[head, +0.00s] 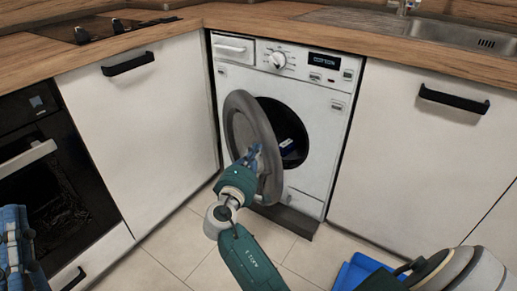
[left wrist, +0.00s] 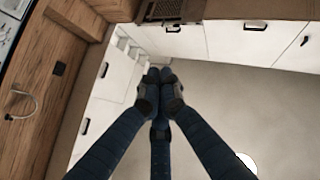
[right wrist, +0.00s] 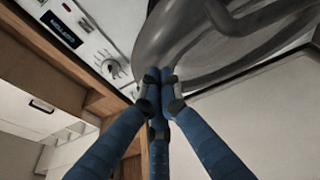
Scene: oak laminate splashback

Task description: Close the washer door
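The white washer (head: 310,85) stands under the counter. Its round grey door (head: 239,118) is open, swung out to the left of the dark drum opening. My right gripper (head: 254,152) is in front of the door, overlapping its face; contact is unclear. In the right wrist view its fingers (right wrist: 166,76) are shut together against the grey door (right wrist: 180,40), with nothing seen between them. My left gripper (head: 14,245) is at the lower left edge of the head view, away from the washer. In the left wrist view its fingers (left wrist: 160,75) are shut and empty.
A blue-and-white item (head: 287,145) shows inside the drum. A blue container (head: 362,272) sits on the floor at the lower right. White cabinets flank the washer, an oven (head: 55,185) is at left, and a sink (head: 450,30) is at upper right. Tiled floor lies in front.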

